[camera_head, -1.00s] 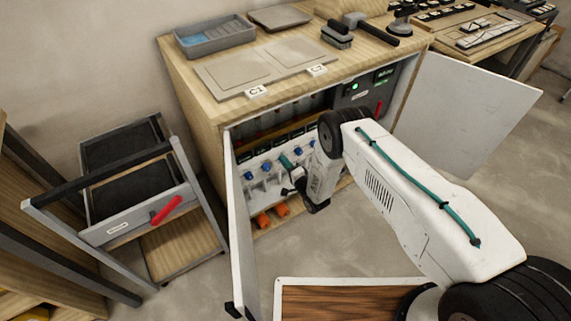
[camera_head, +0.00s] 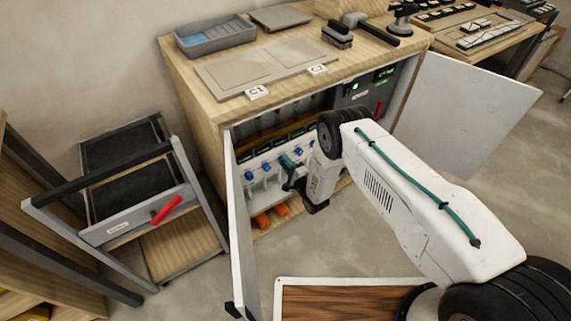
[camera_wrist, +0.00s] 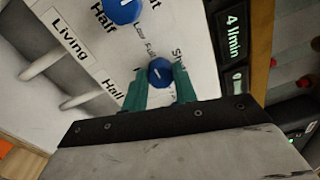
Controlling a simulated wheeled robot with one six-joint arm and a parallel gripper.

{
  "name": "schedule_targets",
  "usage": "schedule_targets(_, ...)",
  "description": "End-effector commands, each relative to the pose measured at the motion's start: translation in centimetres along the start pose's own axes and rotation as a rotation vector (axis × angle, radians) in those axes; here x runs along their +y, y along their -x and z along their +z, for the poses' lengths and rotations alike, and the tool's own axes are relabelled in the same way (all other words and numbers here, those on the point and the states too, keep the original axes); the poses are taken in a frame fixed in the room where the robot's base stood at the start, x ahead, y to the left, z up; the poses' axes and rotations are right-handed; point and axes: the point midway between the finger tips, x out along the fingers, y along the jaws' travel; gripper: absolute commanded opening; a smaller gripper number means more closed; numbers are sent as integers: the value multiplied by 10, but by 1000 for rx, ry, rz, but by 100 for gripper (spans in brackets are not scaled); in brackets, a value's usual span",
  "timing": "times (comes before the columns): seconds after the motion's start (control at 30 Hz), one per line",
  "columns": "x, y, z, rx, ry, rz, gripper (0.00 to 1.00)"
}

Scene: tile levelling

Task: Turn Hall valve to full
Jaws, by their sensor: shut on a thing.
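My gripper (camera_wrist: 160,86) has its green fingers shut on a blue valve knob (camera_wrist: 159,72), one finger on each side. The "Hall" label (camera_wrist: 112,90) lies beside this knob, so it appears to be the Hall valve. The knob has a white pointer line; the fingers partly cover the words around it, so I cannot tell its setting. A second blue knob (camera_wrist: 122,9) is beside the "Living" label (camera_wrist: 70,35). In the head view my gripper (camera_head: 287,162) reaches into the open cabinet at the row of blue knobs.
The cabinet's left door (camera_head: 240,235) and right door (camera_head: 462,110) stand open around my arm. A small display (camera_wrist: 232,35) reads 4 l/min. Orange items (camera_head: 264,219) lie low in the cabinet. A trolley with a red handle (camera_head: 166,210) stands at left.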

Motion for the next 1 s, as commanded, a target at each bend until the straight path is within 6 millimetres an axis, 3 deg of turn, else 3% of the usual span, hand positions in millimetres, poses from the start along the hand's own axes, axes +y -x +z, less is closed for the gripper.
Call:
schedule_targets(0.13,2,1,3,-5,0,6,5)
schedule_targets(0.17,2,1,3,-5,0,6,31)
schedule_targets(0.23,2,1,2,-4,0,5,50)
schedule_targets(0.57,0,4,-1,1,1,2,50)
schedule_targets(1.0,1,69,0,1,0,4,50)
